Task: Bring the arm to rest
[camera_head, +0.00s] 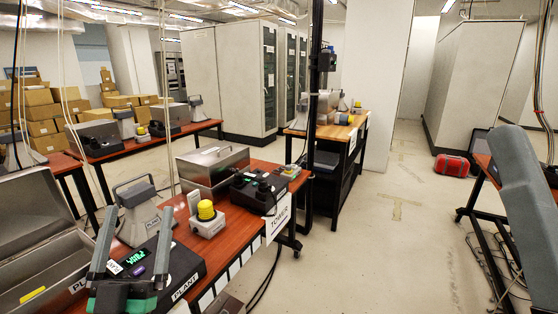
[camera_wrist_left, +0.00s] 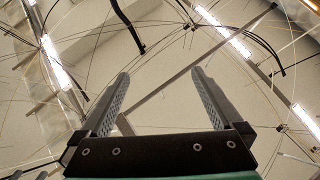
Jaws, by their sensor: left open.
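An open metal case (camera_head: 45,235) is at left.

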